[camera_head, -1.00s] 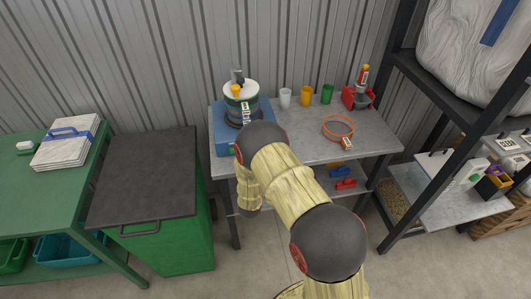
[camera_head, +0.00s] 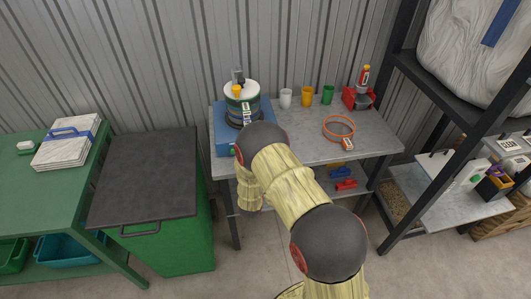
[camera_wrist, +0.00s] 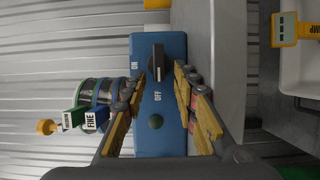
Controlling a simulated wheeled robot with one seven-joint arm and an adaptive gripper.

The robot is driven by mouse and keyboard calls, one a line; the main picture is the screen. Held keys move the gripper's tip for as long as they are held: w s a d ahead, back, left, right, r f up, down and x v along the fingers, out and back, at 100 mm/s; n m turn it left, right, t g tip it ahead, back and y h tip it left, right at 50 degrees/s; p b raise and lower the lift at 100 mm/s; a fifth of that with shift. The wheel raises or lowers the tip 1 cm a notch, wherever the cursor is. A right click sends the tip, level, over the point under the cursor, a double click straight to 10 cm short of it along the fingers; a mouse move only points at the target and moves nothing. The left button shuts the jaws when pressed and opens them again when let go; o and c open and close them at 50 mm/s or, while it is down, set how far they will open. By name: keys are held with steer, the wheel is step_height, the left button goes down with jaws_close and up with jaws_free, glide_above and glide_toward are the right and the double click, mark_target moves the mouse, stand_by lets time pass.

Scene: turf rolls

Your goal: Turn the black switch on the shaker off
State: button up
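The shaker (camera_head: 222,130) is a blue box at the left end of the grey bench, with a sieve stack (camera_head: 241,92) on it. In the wrist view its blue panel (camera_wrist: 175,140) carries the black switch (camera_wrist: 158,62), an upright bar with its lower end towards the "OFF" label. The "ON" label is left of the switch. A dark round button (camera_wrist: 155,122) sits below "OFF". My gripper (camera_wrist: 159,80) is open, its fingers either side of the switch's lower end; I cannot tell whether they touch it. My arm hides the gripper and switch in the head view.
Cups (camera_head: 307,96), an orange-rimmed sieve (camera_head: 339,128) and a red stand (camera_head: 357,97) are on the bench right of the shaker. A black-topped green bin (camera_head: 145,170) stands left. A dark shelf rack (camera_head: 400,90) stands right. The sieve stack (camera_wrist: 92,92) is close to the left finger.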

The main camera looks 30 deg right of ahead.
steer(key=v, duration=1.2)
steer(key=shift+a, duration=0.1)
